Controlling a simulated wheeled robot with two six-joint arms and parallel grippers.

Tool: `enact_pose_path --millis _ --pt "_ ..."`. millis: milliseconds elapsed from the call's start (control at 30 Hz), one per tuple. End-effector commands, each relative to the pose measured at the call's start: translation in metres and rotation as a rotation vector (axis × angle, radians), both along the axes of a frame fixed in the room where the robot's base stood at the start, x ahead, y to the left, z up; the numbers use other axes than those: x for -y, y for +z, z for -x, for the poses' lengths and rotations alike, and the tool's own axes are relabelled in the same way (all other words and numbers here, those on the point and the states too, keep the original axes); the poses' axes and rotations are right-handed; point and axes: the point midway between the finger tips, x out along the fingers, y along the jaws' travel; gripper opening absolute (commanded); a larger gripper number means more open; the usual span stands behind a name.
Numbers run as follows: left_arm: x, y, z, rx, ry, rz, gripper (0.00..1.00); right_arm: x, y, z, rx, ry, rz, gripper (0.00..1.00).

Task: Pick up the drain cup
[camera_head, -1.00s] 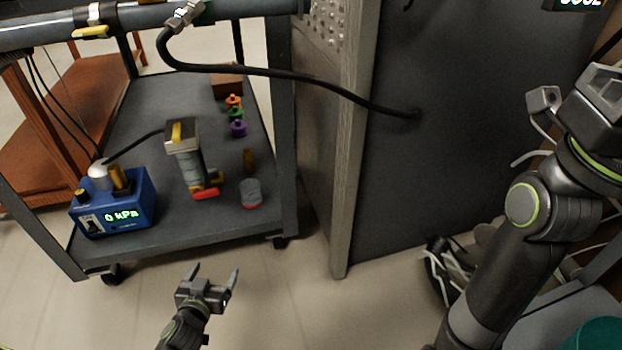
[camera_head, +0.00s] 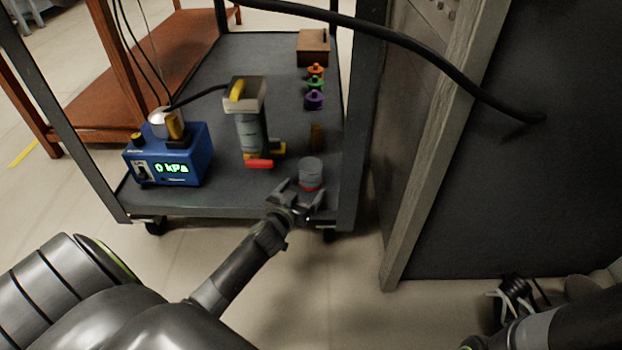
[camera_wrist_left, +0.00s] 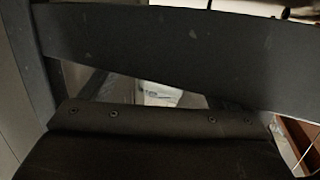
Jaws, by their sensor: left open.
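I cannot tell whether a finger touches the cup. In the left wrist view, dark parts fill most of the picture, and a pale object (camera_wrist_left: 158,94) shows in a gap. My right gripper is out of view.
Left of the cup stands a pump-like device (camera_head: 252,130) with a red lever. A blue gauge box (camera_head: 168,158) reads 0 kPa. Behind are orange, green and purple knobs (camera_head: 314,99). A cart post (camera_head: 358,150) stands close right of the cup. A black hose (camera_head: 430,55) crosses above.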

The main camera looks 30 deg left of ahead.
Motion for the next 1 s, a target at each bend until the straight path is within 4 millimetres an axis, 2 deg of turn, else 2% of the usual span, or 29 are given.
enact_pose_path --millis 67,267,600,900,1000 --pt "-0.002 -0.003 -0.009 0.0 0.0 0.0 0.83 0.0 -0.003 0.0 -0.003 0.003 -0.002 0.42" --pt "-0.004 -0.003 -0.02 0.0 0.0 -0.001 0.83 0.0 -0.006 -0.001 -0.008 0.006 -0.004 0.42" --pt "-0.015 -0.007 -0.062 0.0 0.0 0.0 0.83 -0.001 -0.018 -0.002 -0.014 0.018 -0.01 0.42" --pt "-0.016 -0.006 -0.065 -0.001 0.0 0.0 0.83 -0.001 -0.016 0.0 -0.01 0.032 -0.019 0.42" --pt "-0.016 -0.006 -0.065 -0.001 0.0 0.0 0.69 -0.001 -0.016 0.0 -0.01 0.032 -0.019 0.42"
